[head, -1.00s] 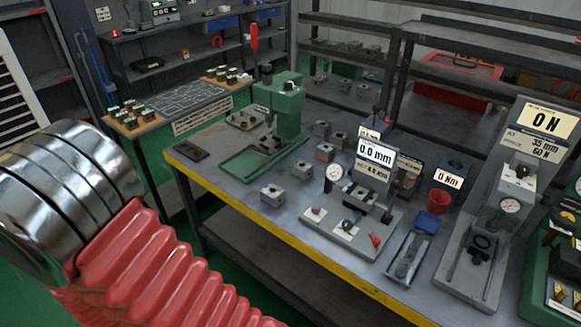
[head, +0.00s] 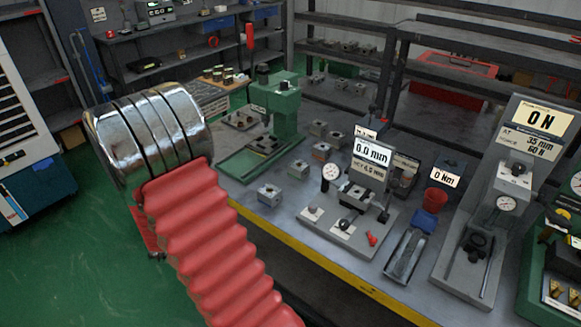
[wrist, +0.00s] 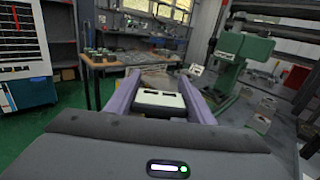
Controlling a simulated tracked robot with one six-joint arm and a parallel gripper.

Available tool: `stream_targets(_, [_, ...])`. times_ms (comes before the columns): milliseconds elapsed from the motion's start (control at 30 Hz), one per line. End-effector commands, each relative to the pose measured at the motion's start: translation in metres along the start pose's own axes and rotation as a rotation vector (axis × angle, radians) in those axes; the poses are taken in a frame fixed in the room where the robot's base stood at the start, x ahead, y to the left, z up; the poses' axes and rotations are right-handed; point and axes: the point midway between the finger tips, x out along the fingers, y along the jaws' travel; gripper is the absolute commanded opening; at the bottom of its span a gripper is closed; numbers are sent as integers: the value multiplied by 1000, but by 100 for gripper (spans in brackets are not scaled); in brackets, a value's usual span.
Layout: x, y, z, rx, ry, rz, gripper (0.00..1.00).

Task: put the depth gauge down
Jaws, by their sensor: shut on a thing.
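In the wrist view my gripper (wrist: 160,82) shows as two purple fingers with a pale piece with dark slots, the depth gauge (wrist: 160,100), between them. The gripper is shut on it; its far end is hard to make out. It is held up in the air, with no surface seen touching it. In the head view my red-sleeved arm with its metal end crosses the left side, and the fingers and the gauge are hidden from that view.
A grey workbench (head: 262,222) with a yellow edge holds a green press (head: 285,105), several small metal blocks, a dial stand (head: 345,232) reading 0.0 mm, a red cup (head: 436,200) and a force tester (head: 470,240). A blue cabinet (head: 25,200) stands left. Green floor there is clear.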

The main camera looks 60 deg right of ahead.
Motion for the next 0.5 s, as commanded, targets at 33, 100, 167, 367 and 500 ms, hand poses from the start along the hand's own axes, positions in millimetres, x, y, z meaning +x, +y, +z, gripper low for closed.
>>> stream_targets(33, [16,-21,3,1,-2,-51,18])
stream_targets(100, [34,-47,8,0,-3,-112,18])
stream_targets(167, [49,-70,11,-1,-3,-166,18])
stream_targets(367, [93,-150,25,-3,-3,-341,18])
stream_targets(500, [118,-209,36,-3,-2,-462,18])
